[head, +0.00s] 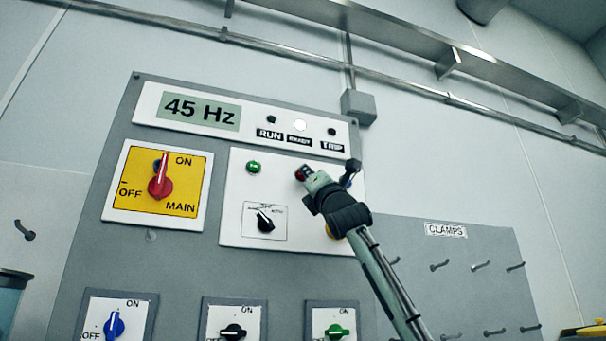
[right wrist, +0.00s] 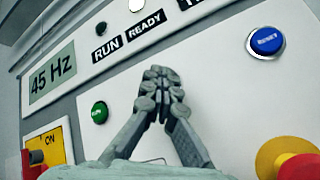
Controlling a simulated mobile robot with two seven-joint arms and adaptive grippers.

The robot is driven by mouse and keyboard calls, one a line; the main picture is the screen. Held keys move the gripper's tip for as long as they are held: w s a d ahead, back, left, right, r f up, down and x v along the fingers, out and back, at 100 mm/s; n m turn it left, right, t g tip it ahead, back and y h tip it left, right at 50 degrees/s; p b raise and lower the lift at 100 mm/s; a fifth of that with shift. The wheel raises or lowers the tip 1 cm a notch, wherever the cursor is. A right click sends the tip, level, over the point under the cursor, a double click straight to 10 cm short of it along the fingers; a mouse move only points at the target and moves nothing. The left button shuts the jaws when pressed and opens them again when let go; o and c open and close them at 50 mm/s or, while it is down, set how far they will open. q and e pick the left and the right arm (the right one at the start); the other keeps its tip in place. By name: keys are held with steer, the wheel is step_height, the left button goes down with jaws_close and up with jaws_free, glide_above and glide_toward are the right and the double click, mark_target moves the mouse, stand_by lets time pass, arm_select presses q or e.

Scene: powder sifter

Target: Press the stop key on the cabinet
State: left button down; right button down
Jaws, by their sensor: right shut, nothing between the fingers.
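The grey cabinet (head: 185,262) carries a white key panel (head: 238,207). A small red key, apparently the stop key (head: 300,174), shows at the tip of my right gripper (head: 309,172) in the head view. The gripper is shut and empty, its fingertips over or right at that key; I cannot tell whether they touch it. In the right wrist view the shut fingers (right wrist: 160,76) point at the panel and hide the key. The green run key (head: 253,167) is to the left; it also shows in the wrist view (right wrist: 99,112). My left gripper is not in view.
A blue reset key (right wrist: 267,41) and a red mushroom button (right wrist: 300,167) on a yellow collar are right of the fingers. The display (head: 199,110) reads 45 Hz; the READY lamp (head: 300,125) is white. A red main switch (head: 160,180) is at left.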

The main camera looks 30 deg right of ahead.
stand_by(0.4)
steer(key=shift+s+a, duration=0.2)
steer(key=shift+s, duration=0.5)
steer(key=shift+s+a+b, duration=0.15)
steer(key=shift+s+a, duration=0.05)
steer(key=shift+s, duration=0.6)
steer(key=shift+s+a+b, duration=0.15)
steer(key=shift+s+a, duration=0.05)
steer(key=shift+s, duration=0.65)
steer(key=shift+s+a+b, duration=0.15)
steer(key=shift+s+a, duration=0.05)
steer(key=shift+s, duration=0.6)
steer(key=shift+f, duration=0.1)
